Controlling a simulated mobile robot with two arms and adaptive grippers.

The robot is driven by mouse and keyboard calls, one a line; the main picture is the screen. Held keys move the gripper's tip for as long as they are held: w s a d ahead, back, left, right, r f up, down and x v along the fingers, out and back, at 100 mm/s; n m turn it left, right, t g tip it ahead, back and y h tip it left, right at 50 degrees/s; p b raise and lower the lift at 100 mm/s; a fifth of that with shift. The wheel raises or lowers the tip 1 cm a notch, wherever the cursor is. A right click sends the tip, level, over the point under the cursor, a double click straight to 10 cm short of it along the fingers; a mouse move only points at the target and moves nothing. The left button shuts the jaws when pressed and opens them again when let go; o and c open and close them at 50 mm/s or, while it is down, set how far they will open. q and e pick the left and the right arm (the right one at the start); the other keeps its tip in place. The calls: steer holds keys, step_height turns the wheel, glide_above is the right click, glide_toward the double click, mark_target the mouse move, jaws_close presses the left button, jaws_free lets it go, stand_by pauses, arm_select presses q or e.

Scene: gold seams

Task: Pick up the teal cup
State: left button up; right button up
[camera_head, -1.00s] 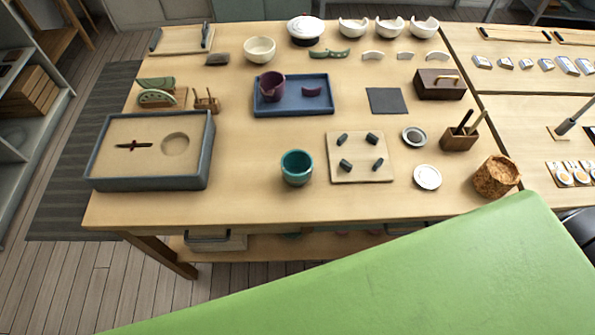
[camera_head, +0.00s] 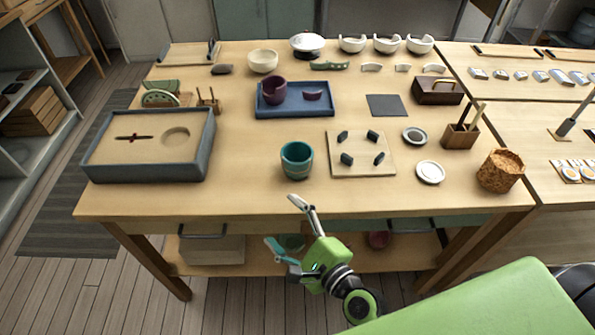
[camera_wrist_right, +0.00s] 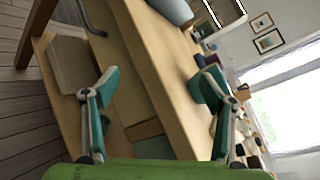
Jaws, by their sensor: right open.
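The teal cup (camera_head: 297,160) stands upright near the front edge of the wooden table (camera_head: 240,198), left of a pale board with dark pegs. My right gripper (camera_head: 284,222) is open and empty in front of the table's front edge, below the cup in the picture and apart from it. In the right wrist view its two fingers (camera_wrist_right: 156,86) are spread wide, and the teal cup (camera_wrist_right: 206,92) shows partly hidden behind the right-hand finger. My left gripper is out of view.
The pegged board (camera_head: 362,154) lies right of the cup. A sand tray (camera_head: 210,150) stands at the left, a blue tray (camera_head: 325,105) behind. A cork pot (camera_head: 500,171) and a white dish (camera_head: 430,172) are at right. A lower shelf (camera_head: 330,262) holds bins. Bare tabletop surrounds the cup.

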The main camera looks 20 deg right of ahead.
mark_target(301, 169)
steer(key=d+r+m+t+h, duration=0.1)
steer(key=d+m, duration=0.1)
steer(key=m, duration=0.2)
steer(key=w+d+r+m+t+h, duration=0.1)
steer(key=d+r+m+h, duration=0.1)
steer(key=m, duration=0.3)
steer(key=d+r+m+t+h, duration=0.1)
steer(key=d+m+h, duration=0.1)
steer(key=d+m, duration=0.1)
steer(key=shift+w+r+m, duration=0.2)
steer(key=shift+w+m, duration=0.05)
steer(key=shift+m, duration=0.45)
steer(key=w+p, duration=0.2)
steer(key=w, duration=0.6)
steer(key=shift+w+d, duration=0.1)
steer(key=shift+w, duration=0.05)
steer(key=shift+w+r, duration=0.1)
steer(key=shift+w, duration=0.4)
steer(key=w, duration=0.1)
steer(key=w+p, duration=0.1)
steer(key=w, duration=0.1)
steer(key=shift+w+d, duration=0.2)
steer(key=shift+w, duration=0.55)
steer(key=shift+s, duration=0.1)
steer(key=c, duration=1.1)
